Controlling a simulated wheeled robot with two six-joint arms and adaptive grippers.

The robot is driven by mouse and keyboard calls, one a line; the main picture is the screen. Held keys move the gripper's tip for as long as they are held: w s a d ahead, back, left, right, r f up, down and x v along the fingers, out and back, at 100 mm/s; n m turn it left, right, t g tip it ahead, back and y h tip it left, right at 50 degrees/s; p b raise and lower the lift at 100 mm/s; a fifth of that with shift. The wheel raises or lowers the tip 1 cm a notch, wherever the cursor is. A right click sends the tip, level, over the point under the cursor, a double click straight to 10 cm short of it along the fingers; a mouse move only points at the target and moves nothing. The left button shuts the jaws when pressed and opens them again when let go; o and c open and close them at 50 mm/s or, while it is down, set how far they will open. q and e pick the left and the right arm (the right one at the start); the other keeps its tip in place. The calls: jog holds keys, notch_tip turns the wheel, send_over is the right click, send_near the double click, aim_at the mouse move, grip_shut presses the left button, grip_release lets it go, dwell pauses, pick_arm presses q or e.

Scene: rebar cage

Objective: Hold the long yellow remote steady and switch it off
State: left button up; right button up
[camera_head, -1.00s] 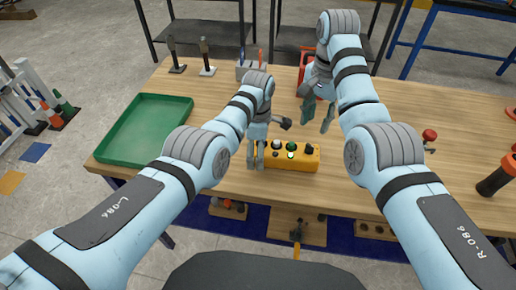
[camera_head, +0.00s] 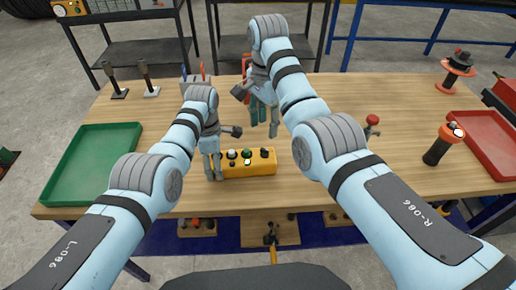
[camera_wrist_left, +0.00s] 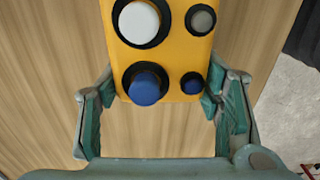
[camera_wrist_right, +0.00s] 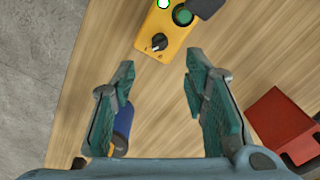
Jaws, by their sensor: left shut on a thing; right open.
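The long yellow remote (camera_head: 235,170) lies on the table near its front edge, with white, green and black controls on top. My left gripper (camera_head: 212,172) is shut around its left end. In the left wrist view the fingers (camera_wrist_left: 160,108) press both sides of the remote (camera_wrist_left: 178,58) beside two blue buttons. My right gripper (camera_head: 264,122) is open and empty, behind the remote's right end. In the right wrist view the open fingers (camera_wrist_right: 158,72) are short of the remote (camera_wrist_right: 172,42), whose black rotary knob (camera_wrist_right: 159,41) faces them. A lamp (camera_wrist_right: 163,3) beside a green button glows.
A green tray (camera_head: 95,155) is on the left. A red-knobbed item (camera_head: 372,122), an orange-and-black cylinder (camera_head: 440,148) and a red tray (camera_head: 490,135) are to the right. A red box (camera_wrist_right: 282,122) and a blue item (camera_wrist_right: 122,125) lie near my right gripper.

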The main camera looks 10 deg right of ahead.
aim_at(265, 149)
notch_tip(265, 149, down, 10)
jog(key=shift+r, duration=0.15)
grip_shut()
